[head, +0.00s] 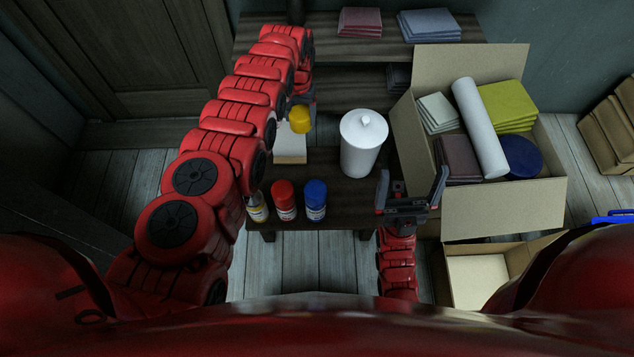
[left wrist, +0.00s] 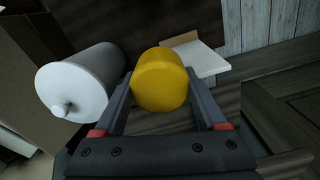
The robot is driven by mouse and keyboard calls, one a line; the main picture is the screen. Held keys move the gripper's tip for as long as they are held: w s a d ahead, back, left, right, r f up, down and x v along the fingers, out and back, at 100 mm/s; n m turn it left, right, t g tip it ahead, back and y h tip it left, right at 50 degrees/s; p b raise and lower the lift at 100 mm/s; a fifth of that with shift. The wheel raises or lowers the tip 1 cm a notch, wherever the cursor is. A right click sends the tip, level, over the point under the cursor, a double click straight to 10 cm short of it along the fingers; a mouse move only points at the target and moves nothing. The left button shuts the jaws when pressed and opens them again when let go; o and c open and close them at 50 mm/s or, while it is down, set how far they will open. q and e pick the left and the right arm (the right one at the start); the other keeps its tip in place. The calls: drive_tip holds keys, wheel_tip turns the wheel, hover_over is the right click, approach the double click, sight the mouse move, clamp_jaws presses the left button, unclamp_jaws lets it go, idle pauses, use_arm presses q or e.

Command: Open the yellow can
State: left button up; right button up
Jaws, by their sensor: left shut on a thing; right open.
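My left gripper (head: 302,108) is shut on a yellow cap (head: 299,119), held above the table. The cap also shows between the fingers in the left wrist view (left wrist: 162,80). The yellow can (head: 257,208) stands upright at the table's front left, partly behind my left arm, with no yellow cap visible on its top. A red can (head: 285,200) and a blue can (head: 315,200) stand beside it with their caps on. My right gripper (head: 411,184) is open and empty, right of the table.
A white lidded jar (head: 362,145) stands on the dark table (head: 340,200), and also shows in the left wrist view (left wrist: 80,85). A pale block (head: 290,148) lies below the cap. An open cardboard box (head: 510,212) with cloths and a roll is at the right.

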use_arm(q)
hover_over(308, 178)
drive_tip(key=w, duration=0.1)
wheel_tip(308, 178, down, 5)
drive_tip(key=s+f+b, duration=0.1)
drive_tip(key=f+b, duration=0.1)
drive_tip(key=f, duration=0.3)
drive_tip(key=s+f+m+b, duration=0.1)
drive_tip(key=f+b, duration=0.1)
drive_tip(key=f, duration=0.3)
drive_tip(key=s+f+m+b, duration=0.1)
drive_tip(key=f+b, duration=0.1)
drive_tip(key=f, duration=0.4)
drive_tip(key=shift+s, duration=0.25)
wheel_tip(308, 178, down, 4)
drive_tip(key=b, duration=0.4)
drive_tip(key=shift+f+b, duration=0.2)
drive_tip(key=shift+b, duration=0.1)
drive_tip(key=shift+r, duration=0.2)
